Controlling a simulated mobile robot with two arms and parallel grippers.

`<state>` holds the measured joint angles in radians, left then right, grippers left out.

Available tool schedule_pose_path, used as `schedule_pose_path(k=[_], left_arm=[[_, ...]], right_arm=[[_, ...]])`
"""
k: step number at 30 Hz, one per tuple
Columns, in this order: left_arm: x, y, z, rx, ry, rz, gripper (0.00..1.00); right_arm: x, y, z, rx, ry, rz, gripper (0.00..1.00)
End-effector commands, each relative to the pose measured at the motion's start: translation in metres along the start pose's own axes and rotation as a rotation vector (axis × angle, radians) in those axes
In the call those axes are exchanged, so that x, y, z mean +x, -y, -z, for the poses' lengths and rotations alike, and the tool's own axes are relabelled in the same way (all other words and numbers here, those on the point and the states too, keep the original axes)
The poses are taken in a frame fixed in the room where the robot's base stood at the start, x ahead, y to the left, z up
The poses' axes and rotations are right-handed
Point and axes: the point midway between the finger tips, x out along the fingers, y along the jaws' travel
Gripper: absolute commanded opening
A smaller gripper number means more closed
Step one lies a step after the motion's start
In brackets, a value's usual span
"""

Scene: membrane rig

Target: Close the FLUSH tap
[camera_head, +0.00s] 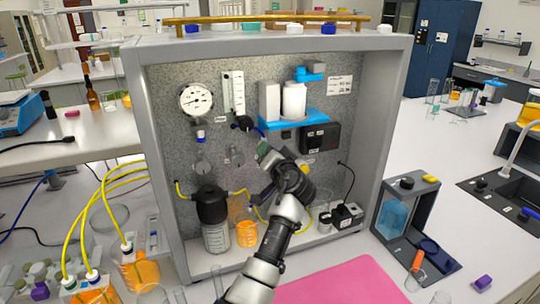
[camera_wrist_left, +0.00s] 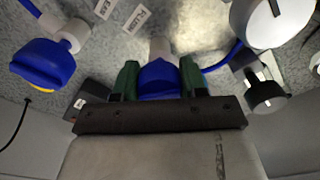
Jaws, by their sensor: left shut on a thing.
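In the left wrist view a blue tap handle (camera_wrist_left: 160,80) on a pale stem sits between the green fingers of my left gripper (camera_wrist_left: 160,82), which is shut on it. A small label that seems to read FLUSH (camera_wrist_left: 139,19) is on the speckled panel beside it. In the head view my left gripper (camera_head: 266,152) reaches into the grey rig against the panel (camera_head: 217,135) and hides the handle. Which way the handle is turned is hard to tell. A second blue tap (camera_wrist_left: 45,60) stands apart to the left in the wrist view. My right gripper is not in view.
The rig's frame (camera_head: 155,160) encloses the work space. A gauge (camera_head: 197,100), a flow meter (camera_head: 233,93) and a black knob (camera_head: 243,123) are on the panel. A black-lidded bottle (camera_head: 212,205) and an orange beaker (camera_head: 247,234) stand below, near my arm.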

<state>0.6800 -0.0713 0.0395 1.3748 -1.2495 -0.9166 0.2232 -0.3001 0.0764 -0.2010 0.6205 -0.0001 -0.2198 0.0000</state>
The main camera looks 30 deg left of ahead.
Motion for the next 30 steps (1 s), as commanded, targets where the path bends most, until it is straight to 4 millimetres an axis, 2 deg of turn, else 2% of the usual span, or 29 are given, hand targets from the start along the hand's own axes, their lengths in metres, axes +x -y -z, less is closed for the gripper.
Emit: schedule_pose_path(k=[18, 30], left_arm=[[0.001, 0.002, 0.002, 0.588, 0.001, 0.002, 0.18], [0.001, 0.002, 0.001, 0.889, 0.002, 0.002, 0.18]], right_arm=[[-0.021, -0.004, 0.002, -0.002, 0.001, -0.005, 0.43], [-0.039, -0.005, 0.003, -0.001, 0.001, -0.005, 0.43]])
